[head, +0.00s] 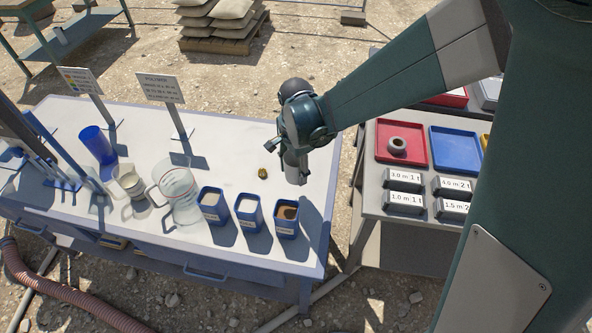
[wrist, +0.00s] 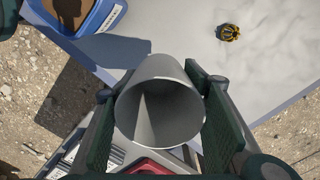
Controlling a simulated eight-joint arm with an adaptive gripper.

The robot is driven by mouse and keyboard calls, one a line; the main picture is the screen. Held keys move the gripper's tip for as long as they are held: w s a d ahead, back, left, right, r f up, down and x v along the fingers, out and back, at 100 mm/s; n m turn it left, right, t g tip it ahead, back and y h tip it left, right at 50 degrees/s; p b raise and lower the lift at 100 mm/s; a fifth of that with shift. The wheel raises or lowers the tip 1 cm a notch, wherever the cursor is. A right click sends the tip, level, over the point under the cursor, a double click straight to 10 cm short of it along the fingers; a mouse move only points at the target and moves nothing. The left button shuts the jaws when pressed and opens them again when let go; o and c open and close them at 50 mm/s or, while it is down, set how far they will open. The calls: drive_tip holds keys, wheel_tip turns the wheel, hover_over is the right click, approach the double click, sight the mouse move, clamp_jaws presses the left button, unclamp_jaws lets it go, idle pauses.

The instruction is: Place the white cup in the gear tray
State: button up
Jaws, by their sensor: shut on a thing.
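The white cup (wrist: 160,112) is between my gripper's (wrist: 157,98) two green-padded fingers, its open mouth facing the wrist camera; it looks empty. In the head view my gripper (head: 292,150) holds the cup (head: 295,172) above the right end of the white table. On the side table to the right, a red tray (head: 414,161) holds a grey ring-shaped part (head: 397,145). A blue tray (head: 455,150) beside it looks empty. My gripper is left of both trays.
Several blue bins (head: 249,212) stand along the white table's front edge, beside a clear jug (head: 176,193). A small yellow-black object (head: 262,173) lies near my gripper. Labelled blocks (head: 404,180) sit before the trays. A gap separates the tables.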

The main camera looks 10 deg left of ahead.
drive_tip(key=shift+w, duration=0.1)
idle(0.3)
drive_tip(key=w+d+m, duration=0.2)
drive_tip(key=w+d, duration=0.8)
drive_tip(key=w, duration=0.5)
drive_tip(key=m, duration=0.7)
hover_over(449, 144)
drive_tip(key=shift+w+d+r+p, duration=0.1)
drive_tip(key=shift+w+r+p, duration=0.05)
drive_tip(key=shift+r+p, duration=0.25)
drive_tip(key=shift+f, duration=0.1)
drive_tip(key=shift+f, duration=3.1)
drive_tip(key=shift+f, duration=0.1)
drive_tip(key=shift+f+b, duration=0.4)
drive_tip(key=shift+f, duration=1.35)
